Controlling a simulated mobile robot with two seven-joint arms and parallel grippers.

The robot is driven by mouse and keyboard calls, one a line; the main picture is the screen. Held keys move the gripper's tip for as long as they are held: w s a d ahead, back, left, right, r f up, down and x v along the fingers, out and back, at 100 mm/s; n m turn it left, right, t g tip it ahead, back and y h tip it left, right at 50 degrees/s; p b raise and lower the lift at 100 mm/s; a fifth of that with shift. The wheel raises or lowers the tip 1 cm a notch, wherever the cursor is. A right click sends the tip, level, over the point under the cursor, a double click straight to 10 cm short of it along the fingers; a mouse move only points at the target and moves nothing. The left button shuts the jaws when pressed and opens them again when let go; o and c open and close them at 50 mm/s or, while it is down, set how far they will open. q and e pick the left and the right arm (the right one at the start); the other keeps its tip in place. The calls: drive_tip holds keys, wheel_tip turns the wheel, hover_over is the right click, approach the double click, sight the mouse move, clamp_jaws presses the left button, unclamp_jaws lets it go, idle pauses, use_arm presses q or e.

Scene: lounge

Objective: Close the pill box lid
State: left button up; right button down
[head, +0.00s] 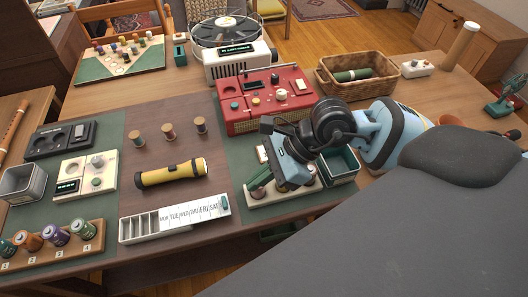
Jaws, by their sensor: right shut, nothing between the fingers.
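The white pill box (150,238) lies on the brown strip at the front of the table. Several of its compartments at the left end are uncovered. Its lid (193,211), a pale strip with day labels, spans the right part and has a small dark green piece at its right end. My right gripper (268,184) is shut and empty. It points down over a pale rack to the right of the pill box, apart from it. The arm hides part of that rack. My left gripper is not in view.
A yellow flashlight (170,174) lies just behind the pill box, with several small spools behind it. A battery rack (52,246) stands to its left. The pale rack (288,197), a green tray (343,165) and a red radio-like box (263,101) surround my right gripper.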

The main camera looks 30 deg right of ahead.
drive_tip(key=shift+x, duration=2.95)
approach(184, 213)
drive_tip(key=x, duration=0.2)
drive_tip(key=p+x, duration=0.1)
drive_tip(key=x, duration=0.2)
drive_tip(key=shift+s+d+f, duration=0.1)
drive_tip(key=shift+s+f, duration=0.05)
drive_tip(key=shift+f, duration=0.25)
drive_tip(key=shift+a, duration=0.55)
drive_tip(key=shift+d, duration=0.1)
